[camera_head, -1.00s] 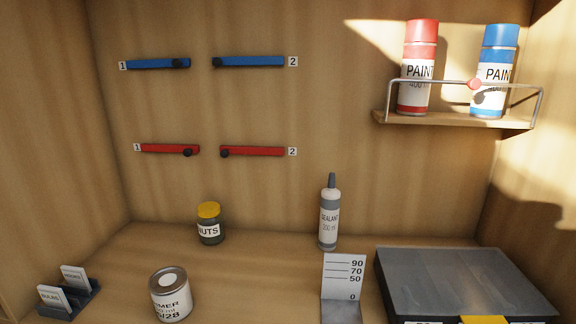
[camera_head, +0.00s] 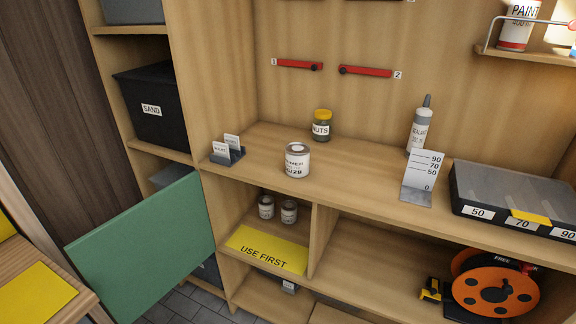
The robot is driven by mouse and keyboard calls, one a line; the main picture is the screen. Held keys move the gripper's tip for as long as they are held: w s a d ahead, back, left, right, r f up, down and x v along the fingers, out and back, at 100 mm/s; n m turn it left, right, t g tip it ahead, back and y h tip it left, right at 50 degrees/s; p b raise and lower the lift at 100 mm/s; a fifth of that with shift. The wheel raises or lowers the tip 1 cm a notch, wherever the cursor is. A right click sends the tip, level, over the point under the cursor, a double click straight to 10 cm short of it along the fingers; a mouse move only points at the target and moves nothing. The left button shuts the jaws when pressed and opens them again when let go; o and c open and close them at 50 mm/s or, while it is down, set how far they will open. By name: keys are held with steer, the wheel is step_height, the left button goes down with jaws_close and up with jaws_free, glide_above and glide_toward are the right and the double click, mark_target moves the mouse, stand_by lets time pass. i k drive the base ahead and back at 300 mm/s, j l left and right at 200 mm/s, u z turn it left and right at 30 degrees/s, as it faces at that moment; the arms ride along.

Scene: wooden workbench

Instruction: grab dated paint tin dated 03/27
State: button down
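A paint tin (camera_head: 297,162) with a white label stands upright on the workbench top. Its label seems to read "PRIMER" with a date below that I cannot read surely. Two smaller-looking tins with white labels, a left tin (camera_head: 266,207) and a right tin (camera_head: 289,212), stand upright side by side in the open compartment under the bench. Their dates are too small to read. A yellow "USE FIRST" mat (camera_head: 255,255) lies in front of them. My gripper is not in view.
A green panel (camera_head: 145,250) stands out at the lower left, beside the compartment. The bench also holds a nuts jar (camera_head: 322,130), card holder (camera_head: 226,154), sealant bottle (camera_head: 420,132), scale stand (camera_head: 421,172) and dark case (camera_head: 520,187). Orange reel (camera_head: 497,291) sits below right.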

mark_target(265, 203)
steer(key=j+z, duration=0.5)
steer(key=j, duration=2.1)
